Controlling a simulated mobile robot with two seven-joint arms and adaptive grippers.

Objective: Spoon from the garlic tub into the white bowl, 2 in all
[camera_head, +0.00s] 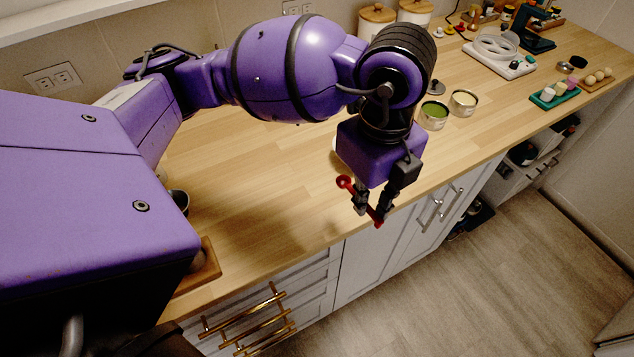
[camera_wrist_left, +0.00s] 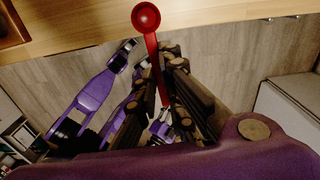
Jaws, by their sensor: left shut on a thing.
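My left gripper (camera_head: 369,212) is shut on the red spoon (camera_head: 345,182) and holds it in the air by the counter's front edge. In the left wrist view the spoon (camera_wrist_left: 146,18) runs up from between the fingers (camera_wrist_left: 168,100). Its round end looks plain red, with no food visible on it. Two open tubs stand on the counter beyond the gripper: one with green contents (camera_head: 433,115) and one with pale cream contents (camera_head: 463,102), which looks like the garlic. A pale sliver (camera_head: 335,145) behind my wrist may be the white bowl; the rest is hidden.
A dark round lid (camera_head: 435,87) lies behind the tubs. Lidded canisters (camera_head: 376,20), a white appliance (camera_head: 498,55) and a green tray (camera_head: 555,95) stand farther back and right. A dark cup (camera_head: 180,200) and wooden board (camera_head: 205,268) are at left. The counter right of the gripper is clear.

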